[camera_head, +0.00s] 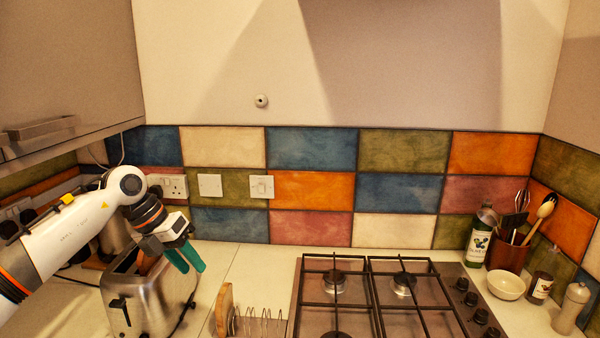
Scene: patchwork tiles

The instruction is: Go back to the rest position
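My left arm comes in from the left. Its gripper (192,268), with green fingers, points down over the right part of a silver toaster (128,300). The two fingers stand apart with a gap and nothing shows between them. A brown piece, probably bread, shows at the toaster's top beside the gripper. Whether the fingers touch the toaster is not clear. My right gripper is not in view.
A gas hob (345,312) fills the middle front, with a wire rack (262,322) and wooden board (223,308) at its left. A bottle (479,240), utensil pot (507,256), white bowl (506,285), jar (539,288) and pepper mill (571,308) stand right. A cabinet (65,60) overhangs the left.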

